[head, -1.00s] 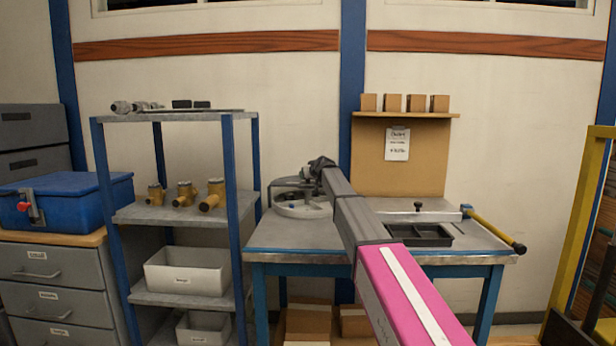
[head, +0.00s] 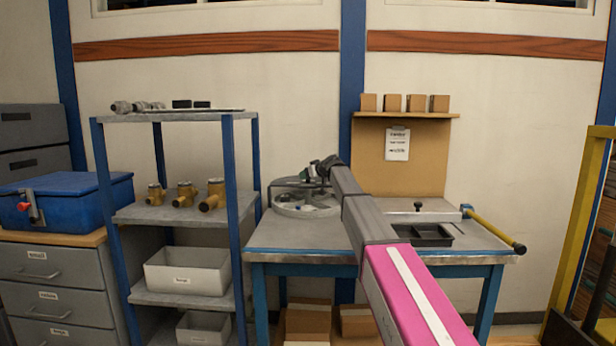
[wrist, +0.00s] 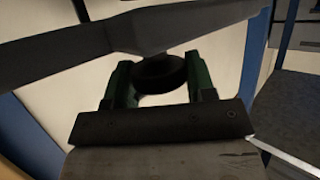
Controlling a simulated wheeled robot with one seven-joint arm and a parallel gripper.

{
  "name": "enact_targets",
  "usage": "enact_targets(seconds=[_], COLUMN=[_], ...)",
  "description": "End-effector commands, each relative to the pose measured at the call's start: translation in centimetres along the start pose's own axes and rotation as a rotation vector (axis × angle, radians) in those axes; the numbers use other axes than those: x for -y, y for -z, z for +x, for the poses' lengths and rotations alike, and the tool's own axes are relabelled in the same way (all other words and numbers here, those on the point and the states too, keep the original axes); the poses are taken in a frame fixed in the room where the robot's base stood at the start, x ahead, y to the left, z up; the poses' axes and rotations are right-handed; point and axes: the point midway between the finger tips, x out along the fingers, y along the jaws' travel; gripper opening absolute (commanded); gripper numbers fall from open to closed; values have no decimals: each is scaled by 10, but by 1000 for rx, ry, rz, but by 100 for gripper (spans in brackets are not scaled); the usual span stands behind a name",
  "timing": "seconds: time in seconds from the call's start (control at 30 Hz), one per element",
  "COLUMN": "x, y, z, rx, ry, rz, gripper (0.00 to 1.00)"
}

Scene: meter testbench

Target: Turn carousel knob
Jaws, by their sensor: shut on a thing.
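The carousel (head: 292,211) is a round, light grey tray on the left part of the workbench, with a dark grey bar arching above it. Its dark round knob (wrist: 160,76) shows in the wrist view between the two green fingers of my gripper (wrist: 156,68). The fingers are shut on the knob, one on each side. In the head view my gripper (head: 318,172) is small and dark above the carousel, and my arm hides the carousel's right side. The knob cannot be made out there. A dark bar crosses the wrist view just beyond the knob.
On the workbench (head: 300,243) to the right are a black tray (head: 432,236) and a yellow-handled tool (head: 495,230). A shelf rack (head: 180,212) with brass fittings and white bins stands close on the left. A cardboard-coloured board (head: 420,175) rises behind.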

Motion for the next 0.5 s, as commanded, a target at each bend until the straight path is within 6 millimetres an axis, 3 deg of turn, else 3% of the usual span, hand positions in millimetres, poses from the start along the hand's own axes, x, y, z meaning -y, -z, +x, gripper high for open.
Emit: enact_targets(seconds=[0.1, 0.13, 0.2, 0.5], x=[0, 0, 0, 0], y=[-1, -1, -1, -1], z=[0, 0, 0, -1], rx=[3, 3, 3, 1], ry=[0, 0, 0, -1], rz=[-1, -1, -1, 0], gripper=[27, 54, 73, 73])
